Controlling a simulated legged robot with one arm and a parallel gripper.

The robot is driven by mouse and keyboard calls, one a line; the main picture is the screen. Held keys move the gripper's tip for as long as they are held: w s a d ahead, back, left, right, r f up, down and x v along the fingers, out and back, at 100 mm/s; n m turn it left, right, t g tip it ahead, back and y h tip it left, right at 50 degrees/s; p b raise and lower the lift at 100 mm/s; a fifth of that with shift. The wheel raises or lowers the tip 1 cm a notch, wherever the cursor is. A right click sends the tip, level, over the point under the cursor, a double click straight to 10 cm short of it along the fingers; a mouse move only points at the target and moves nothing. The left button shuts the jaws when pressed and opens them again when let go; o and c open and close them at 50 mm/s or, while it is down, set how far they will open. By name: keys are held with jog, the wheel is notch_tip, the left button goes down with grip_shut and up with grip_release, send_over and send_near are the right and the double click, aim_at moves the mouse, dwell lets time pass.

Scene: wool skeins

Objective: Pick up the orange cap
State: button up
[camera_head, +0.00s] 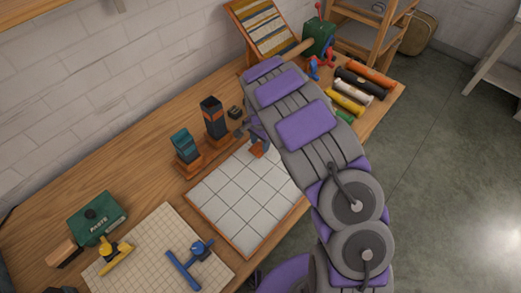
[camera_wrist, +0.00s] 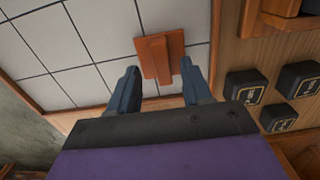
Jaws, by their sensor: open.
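The orange cap (camera_wrist: 150,56) is a flat square piece with a raised ridge, lying on the white tiled board (camera_wrist: 85,22) near its wooden edge. In the head view the cap (camera_head: 257,150) shows just below my gripper, partly covered by it. My gripper (camera_wrist: 158,67) is open, with one finger on each side of the cap's near part in the wrist view. Nothing is held. Whether the fingers touch the cap cannot be told.
Beside the board stand a teal block (camera_head: 185,146) and a taller black block (camera_head: 212,115) on orange bases. Several small black blocks (camera_wrist: 245,86) sit right of my gripper. Coloured rolls (camera_head: 353,91) lie at the far right. A gridded mat (camera_head: 150,235) holds yellow and blue tools.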

jog(key=shift+a+f, duration=0.4)
jog(key=shift+f, duration=0.15)
jog(key=shift+a, duration=0.45)
jog(key=shift+d, duration=0.85)
jog(key=c, duration=0.8)
jog(key=shift+s+a, duration=0.1)
jog(key=shift+a, duration=0.5)
grip_shut()
jog(key=shift+d, duration=0.1)
